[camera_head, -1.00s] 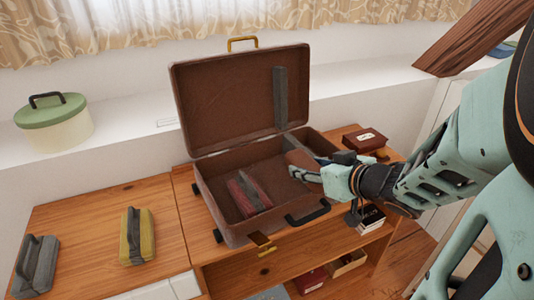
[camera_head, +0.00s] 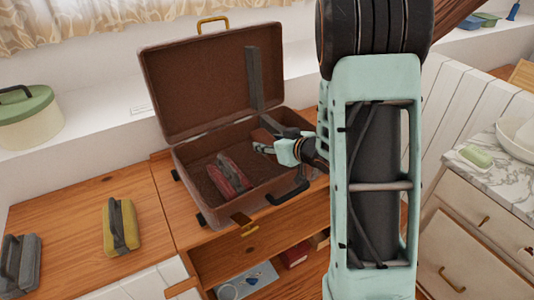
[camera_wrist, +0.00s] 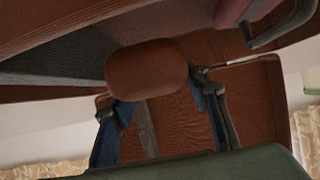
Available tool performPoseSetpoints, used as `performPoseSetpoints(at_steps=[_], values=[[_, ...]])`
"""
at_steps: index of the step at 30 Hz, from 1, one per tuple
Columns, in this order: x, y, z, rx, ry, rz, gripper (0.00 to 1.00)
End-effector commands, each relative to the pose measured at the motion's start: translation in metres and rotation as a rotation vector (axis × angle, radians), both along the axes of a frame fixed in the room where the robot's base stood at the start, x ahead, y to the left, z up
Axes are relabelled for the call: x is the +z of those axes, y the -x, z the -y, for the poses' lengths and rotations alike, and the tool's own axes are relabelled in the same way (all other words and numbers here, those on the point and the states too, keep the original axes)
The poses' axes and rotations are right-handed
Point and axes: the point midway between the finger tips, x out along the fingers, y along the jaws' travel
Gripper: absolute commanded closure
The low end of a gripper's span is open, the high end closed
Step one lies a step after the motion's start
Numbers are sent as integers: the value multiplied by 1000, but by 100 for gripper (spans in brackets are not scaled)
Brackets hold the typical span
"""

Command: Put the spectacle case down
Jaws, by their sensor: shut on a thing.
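The spectacle case, a smooth brown rounded block, shows in the wrist view (camera_wrist: 147,68) between the two fingers of my gripper (camera_wrist: 157,98). My gripper is shut on it. In the head view my gripper (camera_head: 262,148) is inside the right part of the open brown suitcase (camera_head: 172,152), low over its interior. I cannot clearly tell the case from the brown lining there, nor whether it touches the suitcase floor.
A red item with a grey handle (camera_head: 233,178) lies in the suitcase's left part. A yellow handled block (camera_head: 122,228) and a grey one (camera_head: 18,268) stand on the wooden top (camera_head: 75,200) at left. A green-lidded tin (camera_head: 28,115) sits on the ledge.

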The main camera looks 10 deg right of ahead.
Motion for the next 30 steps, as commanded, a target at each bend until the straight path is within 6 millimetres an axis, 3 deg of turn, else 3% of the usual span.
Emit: performPoseSetpoints(at_steps=[8,15,30], values=[[-14,-12,-2,1,0,0,83],[-46,-13,-2,1,0,-1,83],[-53,-14,-2,0,0,2,83]])
